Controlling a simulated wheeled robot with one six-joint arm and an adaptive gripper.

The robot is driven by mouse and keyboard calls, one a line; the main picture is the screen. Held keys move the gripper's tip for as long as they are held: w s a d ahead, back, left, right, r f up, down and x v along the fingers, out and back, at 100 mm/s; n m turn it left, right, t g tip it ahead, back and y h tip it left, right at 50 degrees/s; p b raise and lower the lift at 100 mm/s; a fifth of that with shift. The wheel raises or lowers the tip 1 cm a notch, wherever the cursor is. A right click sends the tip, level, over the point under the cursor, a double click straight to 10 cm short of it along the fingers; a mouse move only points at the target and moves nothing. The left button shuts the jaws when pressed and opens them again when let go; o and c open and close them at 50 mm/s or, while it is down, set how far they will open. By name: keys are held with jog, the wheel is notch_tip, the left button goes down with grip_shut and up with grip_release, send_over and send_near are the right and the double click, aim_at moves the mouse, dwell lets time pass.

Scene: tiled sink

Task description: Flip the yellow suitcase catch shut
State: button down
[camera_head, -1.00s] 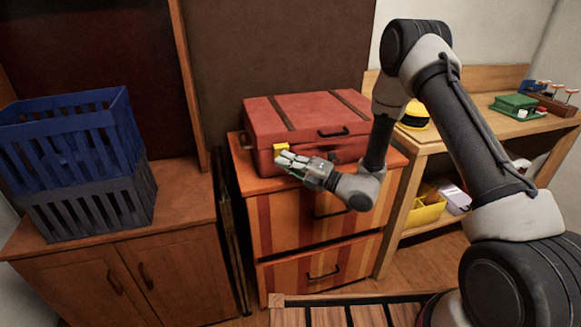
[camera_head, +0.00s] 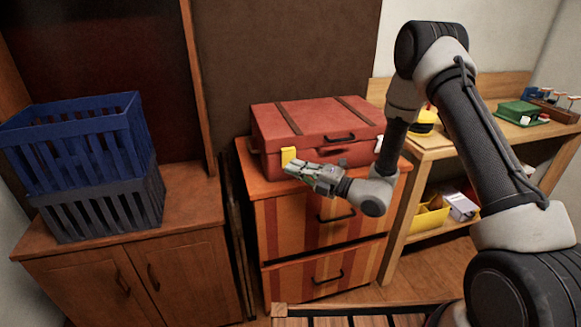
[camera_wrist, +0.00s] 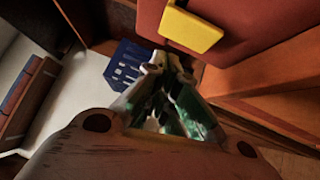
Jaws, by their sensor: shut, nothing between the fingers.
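The red suitcase (camera_head: 315,128) lies flat on the striped drawer cabinet, with its black handle on the front. The yellow catch (camera_head: 288,156) is a small plate at the left end of the suitcase's front, and it also shows in the wrist view (camera_wrist: 192,28). I cannot tell whether it lies fully flat against the front. My gripper (camera_head: 291,169) is shut and empty, just below and in front of the catch. In the wrist view the fingertips (camera_wrist: 166,62) are together below and left of the catch, with a gap seeming to show between them and it.
A pale catch-like piece (camera_head: 379,145) is at the suitcase's right end, partly beside my arm. The drawer cabinet (camera_head: 330,245) stands beneath. Blue and grey crates (camera_head: 75,150) are stacked on the left cupboard. A wooden shelf unit (camera_head: 455,145) stands at the right.

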jog(key=r+v, duration=0.1)
jog(key=v, duration=0.9)
jog(key=shift+s+d, duration=0.15)
jog(key=shift+s, duration=0.25)
